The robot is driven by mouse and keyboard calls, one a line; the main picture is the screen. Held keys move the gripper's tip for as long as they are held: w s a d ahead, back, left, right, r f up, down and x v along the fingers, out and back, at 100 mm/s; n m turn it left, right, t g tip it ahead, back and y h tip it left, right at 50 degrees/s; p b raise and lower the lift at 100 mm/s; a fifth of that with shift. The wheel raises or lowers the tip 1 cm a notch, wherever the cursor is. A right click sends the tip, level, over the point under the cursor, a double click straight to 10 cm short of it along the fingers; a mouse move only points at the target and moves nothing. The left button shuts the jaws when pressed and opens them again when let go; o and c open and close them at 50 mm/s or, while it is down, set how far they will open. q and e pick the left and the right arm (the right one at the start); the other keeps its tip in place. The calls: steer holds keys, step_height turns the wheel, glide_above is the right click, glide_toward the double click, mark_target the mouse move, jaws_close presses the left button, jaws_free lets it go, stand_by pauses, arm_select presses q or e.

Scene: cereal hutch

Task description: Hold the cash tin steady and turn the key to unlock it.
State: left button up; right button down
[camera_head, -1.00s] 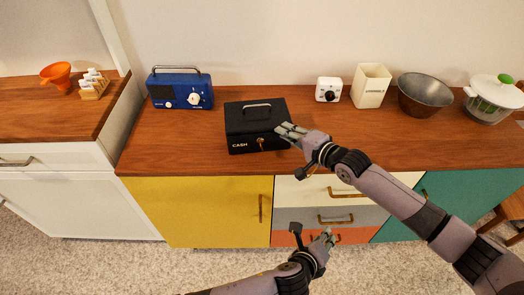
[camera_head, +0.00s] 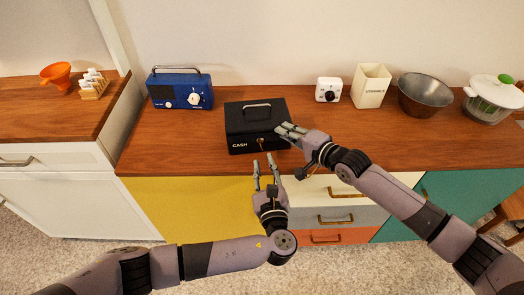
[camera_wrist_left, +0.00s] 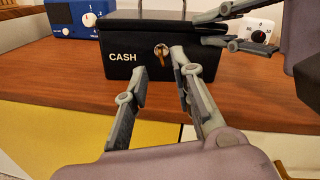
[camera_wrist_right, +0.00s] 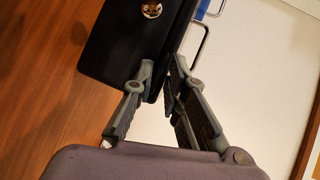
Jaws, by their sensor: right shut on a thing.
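The black cash tin (camera_head: 240,126) stands on the wooden top with its lid down and handle up. A brass key (camera_wrist_left: 163,52) sits in the lock on its front, right of the "CASH" lettering. My right gripper (camera_head: 285,131) is shut on the tin's right side; the right wrist view shows its fingers (camera_wrist_right: 158,72) at the tin's edge. My left gripper (camera_head: 264,166) is open and empty, in front of and slightly below the key. In the left wrist view its fingers (camera_wrist_left: 158,70) point at the key, apart from it.
A blue radio (camera_head: 168,92) stands left of the tin. A white timer (camera_head: 328,84), a cream container (camera_head: 370,86), a metal bowl (camera_head: 424,92) and a lidded pot (camera_head: 491,101) stand to the right. The wooden top (camera_head: 185,145) is clear left of the tin.

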arm_select(q)
steer(key=w, duration=0.5)
steer(key=shift+w+a, duration=0.3)
steer(key=shift+w, duration=0.05)
steer(key=shift+c, duration=0.4)
steer(key=shift+f, duration=0.1)
jaws_close()
